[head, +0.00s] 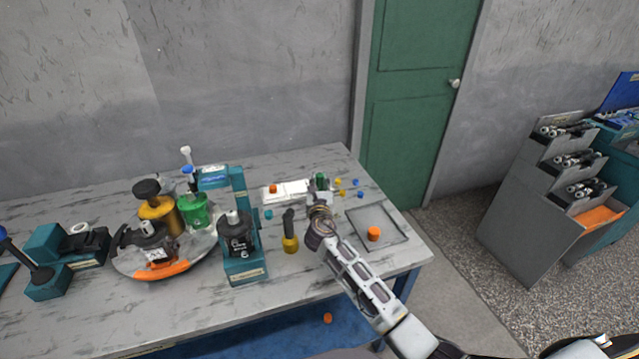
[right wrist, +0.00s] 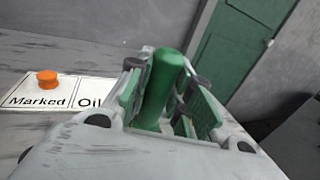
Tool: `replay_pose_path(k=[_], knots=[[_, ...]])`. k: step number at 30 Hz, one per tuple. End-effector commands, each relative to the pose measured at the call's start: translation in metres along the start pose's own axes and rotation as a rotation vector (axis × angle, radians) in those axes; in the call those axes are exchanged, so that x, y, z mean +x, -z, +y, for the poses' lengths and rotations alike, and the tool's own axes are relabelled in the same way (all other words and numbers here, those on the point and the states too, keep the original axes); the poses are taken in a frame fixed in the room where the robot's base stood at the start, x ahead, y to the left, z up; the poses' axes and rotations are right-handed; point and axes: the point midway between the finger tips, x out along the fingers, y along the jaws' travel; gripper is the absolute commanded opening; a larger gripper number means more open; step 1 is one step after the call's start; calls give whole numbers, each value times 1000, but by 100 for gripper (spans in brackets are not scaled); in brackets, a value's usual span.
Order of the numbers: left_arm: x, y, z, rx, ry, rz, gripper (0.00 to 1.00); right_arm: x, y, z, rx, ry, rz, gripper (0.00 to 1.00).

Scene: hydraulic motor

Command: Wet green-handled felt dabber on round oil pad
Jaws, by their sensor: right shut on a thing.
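My right gripper (head: 320,190) is over the right part of the table and shut on a green handle (head: 321,180), which I take to be the felt dabber. In the right wrist view the green handle (right wrist: 160,88) stands up, slightly tilted, between the two fingers. Its felt end is hidden. A white plate (head: 289,191) lies at the gripper's left; in the wrist view the plate (right wrist: 62,92) reads "Marked" and "Oil". I cannot make out a round oil pad; the gripper covers the plate's right end. My left gripper is not in view.
An orange cap (head: 273,188) sits on the plate's "Marked" part. Small yellow and blue pieces lie right of the gripper. A grey tray (head: 392,217) holds an orange piece (head: 373,233). A yellow tool with a black handle (head: 290,238) and a teal press (head: 243,265) stand left.

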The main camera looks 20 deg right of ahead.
Motion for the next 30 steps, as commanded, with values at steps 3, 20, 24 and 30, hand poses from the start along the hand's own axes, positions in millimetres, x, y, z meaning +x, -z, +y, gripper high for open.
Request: replay_pose_path(k=[3,20,24,30], knots=[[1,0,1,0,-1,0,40,0,1,0,0,0,-1,0],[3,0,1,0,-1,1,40,0,5,0,0,0,-1,0],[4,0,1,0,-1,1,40,0,6,0,0,0,-1,0],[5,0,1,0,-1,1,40,0,7,0,0,0,-1,0]])
